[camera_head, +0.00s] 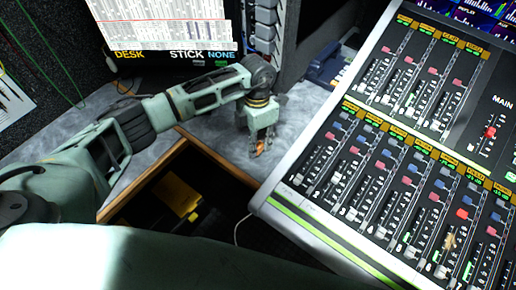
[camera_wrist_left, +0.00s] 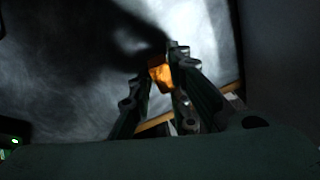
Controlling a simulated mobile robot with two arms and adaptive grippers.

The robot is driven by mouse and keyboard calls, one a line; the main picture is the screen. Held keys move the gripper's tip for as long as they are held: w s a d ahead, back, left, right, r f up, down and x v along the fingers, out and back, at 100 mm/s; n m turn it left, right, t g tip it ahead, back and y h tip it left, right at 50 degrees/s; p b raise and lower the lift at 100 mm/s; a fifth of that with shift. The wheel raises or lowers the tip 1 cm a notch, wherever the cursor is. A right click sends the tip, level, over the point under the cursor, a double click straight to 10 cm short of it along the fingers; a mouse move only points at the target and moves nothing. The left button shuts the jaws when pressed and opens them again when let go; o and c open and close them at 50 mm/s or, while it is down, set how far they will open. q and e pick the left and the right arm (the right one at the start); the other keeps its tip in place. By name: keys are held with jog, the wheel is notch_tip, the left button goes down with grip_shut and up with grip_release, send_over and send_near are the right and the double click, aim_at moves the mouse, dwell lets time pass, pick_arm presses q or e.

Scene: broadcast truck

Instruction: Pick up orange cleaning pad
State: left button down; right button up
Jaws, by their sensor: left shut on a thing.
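The orange cleaning pad (camera_head: 260,147) is a small orange piece at the tips of my left gripper (camera_head: 261,142), over the grey desk surface (camera_head: 215,122). In the left wrist view the pad (camera_wrist_left: 161,73) shows between the two fingertips of my left gripper (camera_wrist_left: 163,65), which is shut on it. The fingers hide part of the pad. I cannot tell whether the pad still touches the desk. My right gripper is in neither view.
A large mixing console (camera_head: 395,150) fills the right side, close to my left gripper. The desk has a wooden front edge (camera_head: 145,180), with a dark opening below holding a yellow object (camera_head: 177,194). A monitor (camera_head: 165,30) and dark rack stand behind.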

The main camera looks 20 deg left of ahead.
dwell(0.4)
pick_arm(q)
notch_tip(320, 180, up, 10)
jog(key=b, duration=0.1)
dwell(0.4)
jog(key=c, duration=2.3)
grip_release()
grip_shut()
